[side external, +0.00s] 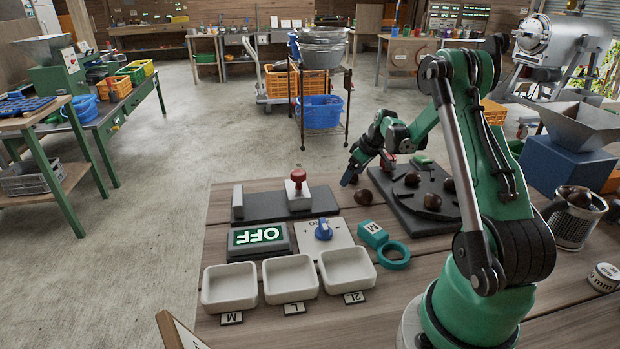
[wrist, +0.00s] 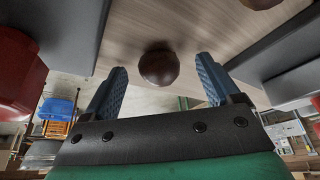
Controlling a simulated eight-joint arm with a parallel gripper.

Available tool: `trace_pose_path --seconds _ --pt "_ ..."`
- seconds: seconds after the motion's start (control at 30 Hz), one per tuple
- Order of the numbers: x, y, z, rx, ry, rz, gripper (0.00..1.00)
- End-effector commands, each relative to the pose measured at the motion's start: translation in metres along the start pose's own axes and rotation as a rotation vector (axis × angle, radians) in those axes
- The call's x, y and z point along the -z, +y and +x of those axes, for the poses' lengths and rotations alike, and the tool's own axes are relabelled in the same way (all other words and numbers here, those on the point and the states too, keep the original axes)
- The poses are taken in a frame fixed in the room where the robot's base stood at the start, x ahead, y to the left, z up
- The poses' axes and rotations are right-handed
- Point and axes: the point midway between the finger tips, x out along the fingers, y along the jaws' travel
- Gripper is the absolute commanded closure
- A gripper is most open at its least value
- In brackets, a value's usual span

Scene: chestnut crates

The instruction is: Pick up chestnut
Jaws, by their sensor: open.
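A round brown chestnut (wrist: 159,67) lies on bare wood between two dark slabs in the wrist view. It shows between the two blue fingers of my gripper (wrist: 160,75), near the tips, with visible space on both sides. In the side view my gripper (side external: 367,174) is open, low over the table, just above and behind a chestnut (side external: 363,197) beside the dark board. I cannot tell the exact height gap. Part of another chestnut (wrist: 262,2) shows at the wrist view's top edge.
The dark board (side external: 412,217) is right of the gripper. A grey plate (side external: 262,207) with a red-knobbed stamp (side external: 298,186) is left. In front are a blue knob panel (side external: 324,238), a teal ring (side external: 393,256), an OFF sign (side external: 258,236) and three white trays (side external: 290,296).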

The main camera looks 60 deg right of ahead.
Motion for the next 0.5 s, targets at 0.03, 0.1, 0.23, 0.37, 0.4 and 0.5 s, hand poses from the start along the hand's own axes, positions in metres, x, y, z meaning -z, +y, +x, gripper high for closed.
trace_pose_path --seconds 0.03,0.1,0.23,0.37,0.4,0.5 --pt "0.0 0.0 -0.0001 0.0 0.0 0.0 0.17" --pt "0.0001 0.0 -0.0002 0.0 0.0 0.0 0.2" --pt "0.0001 0.0 -0.0003 0.0 0.0 0.0 0.57" --pt "0.0001 0.0 -0.0004 0.0 0.0 0.0 0.94" --pt "0.0001 0.0001 -0.0004 0.0 0.0 0.0 1.0" --pt "0.0001 0.0 -0.0004 0.0 0.0 0.0 1.0"
